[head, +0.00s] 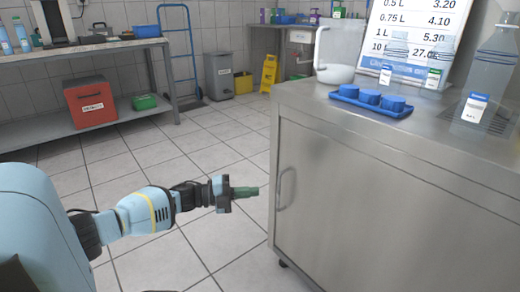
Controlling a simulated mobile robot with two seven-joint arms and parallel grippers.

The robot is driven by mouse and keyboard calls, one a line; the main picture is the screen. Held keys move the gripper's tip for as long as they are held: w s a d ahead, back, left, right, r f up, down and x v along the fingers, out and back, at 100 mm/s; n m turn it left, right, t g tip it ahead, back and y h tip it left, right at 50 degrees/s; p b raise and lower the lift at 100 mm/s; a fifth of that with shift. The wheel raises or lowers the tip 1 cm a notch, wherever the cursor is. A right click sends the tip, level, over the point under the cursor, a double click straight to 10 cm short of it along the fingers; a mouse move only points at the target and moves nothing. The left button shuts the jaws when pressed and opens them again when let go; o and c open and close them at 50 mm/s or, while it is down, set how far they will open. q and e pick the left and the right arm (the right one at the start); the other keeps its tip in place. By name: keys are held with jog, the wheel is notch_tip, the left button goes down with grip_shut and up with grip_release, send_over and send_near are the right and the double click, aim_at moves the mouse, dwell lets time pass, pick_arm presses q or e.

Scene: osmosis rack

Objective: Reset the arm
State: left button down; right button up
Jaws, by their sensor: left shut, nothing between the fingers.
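My left arm reaches in from the lower left, light blue with a yellow band. My left gripper (247,192) is stretched out over the tiled floor, to the left of the steel cabinet's door handle (286,188). Its green fingers are together and hold nothing. A gap shows between the fingertips and the cabinet door. My right gripper is not in view.
The steel cabinet (360,205) fills the right side. On top are a blue tray (370,107) with blue caps, a clear jug (338,50), bottles (494,60) and a price board (418,30). A yellow floor sign (269,73) stands behind. The tiled floor is open.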

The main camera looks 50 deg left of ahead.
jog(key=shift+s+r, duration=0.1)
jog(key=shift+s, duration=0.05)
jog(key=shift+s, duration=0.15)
